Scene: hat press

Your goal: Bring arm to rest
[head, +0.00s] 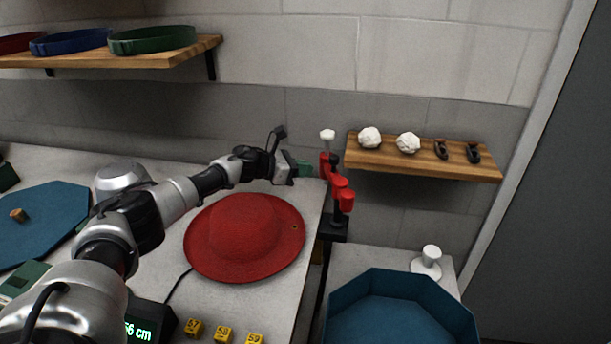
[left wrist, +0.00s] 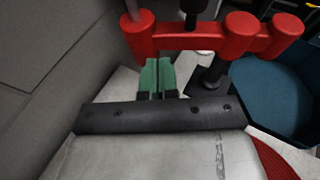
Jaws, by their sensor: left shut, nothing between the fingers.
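My left arm reaches across the table from the left in the head view. My left gripper (head: 306,169) has green fingers and is shut and empty. It is just left of a red stand piece (head: 343,194) with a white-topped lever. In the left wrist view the green fingertips (left wrist: 157,76) are together, close to the red bar (left wrist: 215,38); whether they touch it I cannot tell. My right gripper is not in view.
A red hat (head: 243,234) lies on the table below my left arm. A blue octagonal tray (head: 400,310) is at the lower right, with a white knob stand (head: 427,262) behind it. A wooden shelf (head: 425,160) holds small items. Yellow numbered cubes (head: 223,334) are at the front.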

